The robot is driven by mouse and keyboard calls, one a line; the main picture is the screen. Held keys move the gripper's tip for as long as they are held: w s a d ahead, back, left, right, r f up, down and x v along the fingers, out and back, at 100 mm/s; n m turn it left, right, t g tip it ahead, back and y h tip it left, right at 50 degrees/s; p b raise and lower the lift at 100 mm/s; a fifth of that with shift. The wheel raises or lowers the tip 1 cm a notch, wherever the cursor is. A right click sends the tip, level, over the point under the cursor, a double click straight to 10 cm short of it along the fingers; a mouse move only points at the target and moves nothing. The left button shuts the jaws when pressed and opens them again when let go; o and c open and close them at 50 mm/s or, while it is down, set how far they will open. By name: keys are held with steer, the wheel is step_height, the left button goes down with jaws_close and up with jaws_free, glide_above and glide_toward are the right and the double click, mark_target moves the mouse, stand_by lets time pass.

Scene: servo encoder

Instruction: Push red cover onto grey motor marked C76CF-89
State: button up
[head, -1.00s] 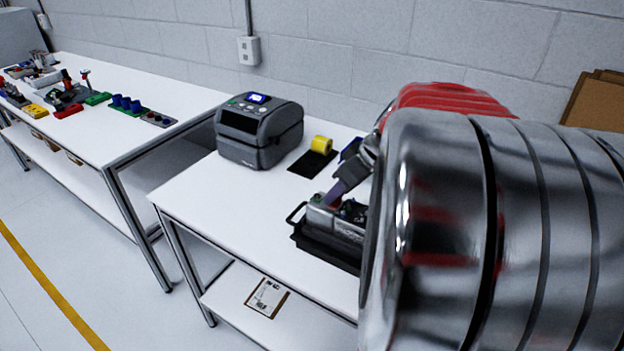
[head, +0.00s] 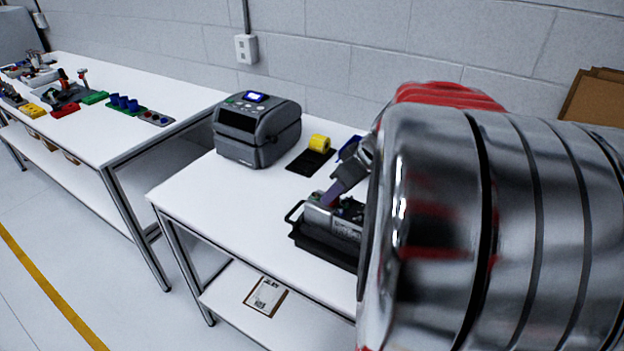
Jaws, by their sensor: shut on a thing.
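My gripper (head: 338,193) is partly in view behind my large shiny arm. Dark and green parts sit beside the block. I cannot make out the red cover or read any C76CF-89 marking. My arm hides the right part of the tray.
A grey label printer (head: 257,130) stands at the back of the white table (head: 215,200). A second table (head: 140,150) at left holds several parts. The table's front left is clear.

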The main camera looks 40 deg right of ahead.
steer(key=shift+f, duration=0.3)
stand_by(0.5)
steer(key=o, duration=1.1)
steer(key=shift+r, duration=0.1)
steer(key=v, duration=1.3)
steer(key=shift+s+r, duration=0.15)
steer(key=shift+r, duration=0.1)
